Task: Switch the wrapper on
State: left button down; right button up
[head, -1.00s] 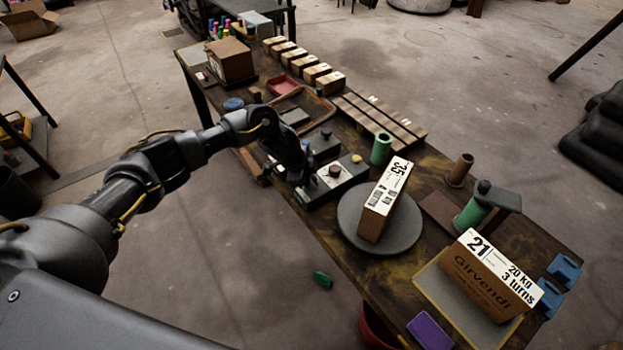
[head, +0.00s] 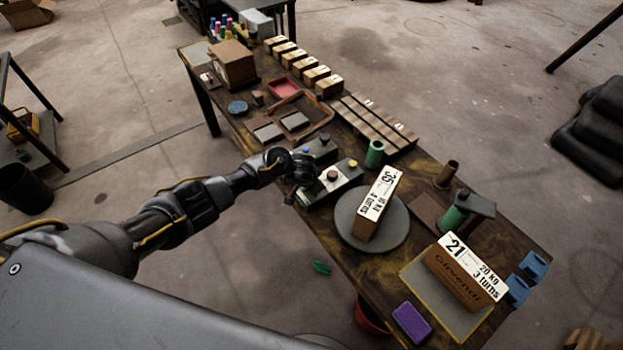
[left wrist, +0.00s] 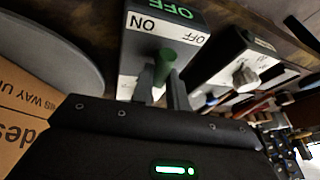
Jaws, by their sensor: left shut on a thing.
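My left gripper (left wrist: 165,94) has its fingers closed around a green lever (left wrist: 164,66) on a dark switch box (left wrist: 136,50). A white label (left wrist: 148,22) by the lever reads ON and OFF, and green text above it reads OFF, all upside down in the left wrist view. In the head view my left gripper (head: 298,178) is at the dark control boxes (head: 330,184) on the table's near edge; the lever is hidden there. A grey turntable (head: 400,228) beside them bears a box (head: 376,205) marked 35. My right gripper is not in view.
A second box with a pale knob (left wrist: 245,76) stands close to the right of the lever. A green roll (head: 375,153) stands behind the controls. A box marked 21 (head: 466,272) lies on a mat at the right. A tray (head: 300,108) lies further back.

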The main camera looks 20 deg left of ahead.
pick_arm(q)
jog(key=n+y+p, duration=0.1)
jog(key=n, duration=0.2)
jog(key=shift+n+y, duration=0.3)
jog(key=shift+n, duration=0.1)
jog(key=shift+w+a+n+g+y, duration=0.15)
jog(key=shift+n+y, duration=0.2)
jog(key=shift+n, duration=0.5)
jog(key=shift+w+n+g+y, duration=0.15)
jog(key=shift+n+y, duration=0.2)
jog(key=shift+n, duration=0.5)
jog(key=shift+r, duration=0.1)
jog(key=c, duration=1.7)
grip_release()
jog(key=shift+s, duration=0.1)
jog(key=shift+s+r, duration=0.15)
jog(key=shift+r, duration=0.25)
jog(key=v, duration=0.9)
jog(key=shift+s+d+r, duration=0.1)
jog(key=shift+d+r, duration=0.15)
jog(key=shift+r, duration=0.1)
